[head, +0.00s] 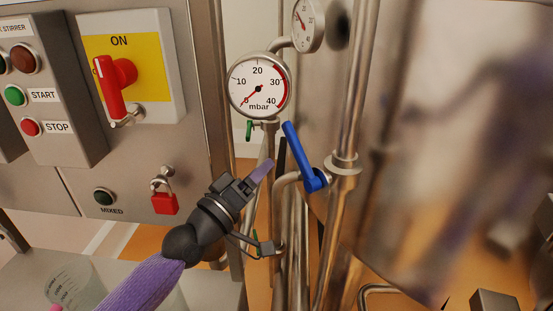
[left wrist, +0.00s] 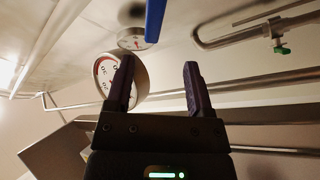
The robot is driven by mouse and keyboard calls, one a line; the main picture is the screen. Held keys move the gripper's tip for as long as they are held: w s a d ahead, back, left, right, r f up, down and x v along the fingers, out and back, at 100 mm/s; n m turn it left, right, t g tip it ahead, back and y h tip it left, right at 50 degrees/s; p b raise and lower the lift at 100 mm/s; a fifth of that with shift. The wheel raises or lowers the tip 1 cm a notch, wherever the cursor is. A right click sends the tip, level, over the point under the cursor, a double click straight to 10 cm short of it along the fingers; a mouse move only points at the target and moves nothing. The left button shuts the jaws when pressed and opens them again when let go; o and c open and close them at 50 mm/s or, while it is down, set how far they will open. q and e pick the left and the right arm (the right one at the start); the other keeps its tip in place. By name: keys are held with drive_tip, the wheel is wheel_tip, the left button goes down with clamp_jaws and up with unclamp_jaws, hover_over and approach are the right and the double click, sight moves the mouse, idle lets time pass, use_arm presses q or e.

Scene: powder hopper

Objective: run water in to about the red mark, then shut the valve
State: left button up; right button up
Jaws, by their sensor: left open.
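A valve with a blue lever handle (head: 301,150) sits on a short branch of the steel pipework. The lever slants up and to the left from its pivot, across the branch pipe. It also shows at the top of the left wrist view (left wrist: 154,18). My left gripper (head: 262,172) is just left of and below the lever, apart from it. In the left wrist view the two fingers (left wrist: 160,82) are spread with nothing between them. I cannot make out a water level or a level mark. My right gripper is not in view.
A mbar gauge (head: 259,86) has its needle near 0; a second gauge (head: 307,22) is above. A shiny tank (head: 440,130) fills the right. At left are a red switch (head: 115,82) at ON, START and STOP buttons and a red padlock (head: 164,203). Vertical pipes crowd the lever.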

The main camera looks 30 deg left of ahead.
sight(289, 142)
use_arm(q)
drive_tip(key=x, duration=0.3)
drive_tip(key=p+x, duration=0.1)
drive_tip(key=x, duration=0.4)
drive_tip(key=shift+w+d+r+p, duration=0.3)
drive_tip(key=shift+r, duration=0.1)
drive_tip(key=shift+w+d+r, duration=0.1)
drive_tip(key=shift+w, duration=0.45)
drive_tip(key=shift+c, duration=0.3)
clamp_jaws()
